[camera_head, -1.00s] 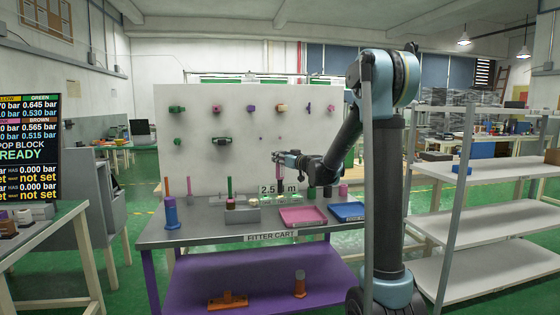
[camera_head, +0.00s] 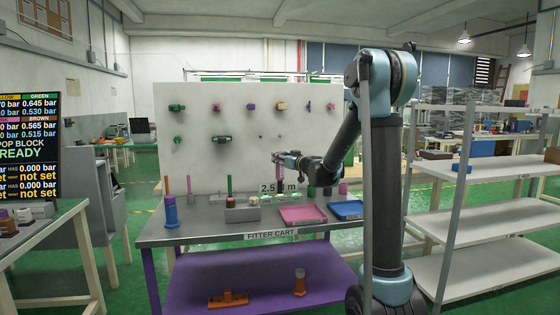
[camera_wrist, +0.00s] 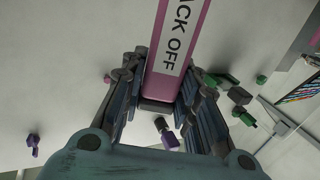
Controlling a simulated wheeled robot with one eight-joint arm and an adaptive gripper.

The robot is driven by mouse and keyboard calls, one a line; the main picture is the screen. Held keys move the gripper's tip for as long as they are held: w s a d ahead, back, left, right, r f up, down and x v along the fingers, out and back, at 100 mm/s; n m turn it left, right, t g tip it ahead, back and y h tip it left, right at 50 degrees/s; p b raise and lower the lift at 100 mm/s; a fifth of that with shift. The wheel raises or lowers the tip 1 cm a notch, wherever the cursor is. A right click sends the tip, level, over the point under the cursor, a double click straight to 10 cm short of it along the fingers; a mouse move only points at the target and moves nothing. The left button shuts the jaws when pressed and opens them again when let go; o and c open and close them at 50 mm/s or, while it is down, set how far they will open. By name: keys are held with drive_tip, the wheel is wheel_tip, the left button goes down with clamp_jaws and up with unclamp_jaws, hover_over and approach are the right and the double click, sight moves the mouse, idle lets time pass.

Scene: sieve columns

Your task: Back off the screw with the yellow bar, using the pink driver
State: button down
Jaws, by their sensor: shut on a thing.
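My gripper (camera_head: 277,159) is shut on the pink driver and holds it above the cart top, in front of the white board. In the wrist view the pink driver (camera_wrist: 179,45) sits between the fingers, with a white label reading "BACK OFF". In the head view the driver (camera_head: 279,172) hangs upright below the fingers; its tip is too small to make out. A grey block (camera_head: 242,214) with small coloured parts on top stands on the cart, left of the driver. I cannot make out a screw with a yellow bar.
The fitter cart (camera_head: 190,236) carries a pink tray (camera_head: 303,215), a blue tray (camera_head: 346,209) and a blue-purple post (camera_head: 170,212). Upright coloured rods stand along its back. The white board (camera_head: 240,165) behind has several coloured pegs. White shelves (camera_head: 470,205) stand at right.

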drive_tip(key=shift+f, duration=0.3)
drive_tip(key=shift+r, duration=0.5)
idle(2.5)
drive_tip(key=shift+r, duration=2.4)
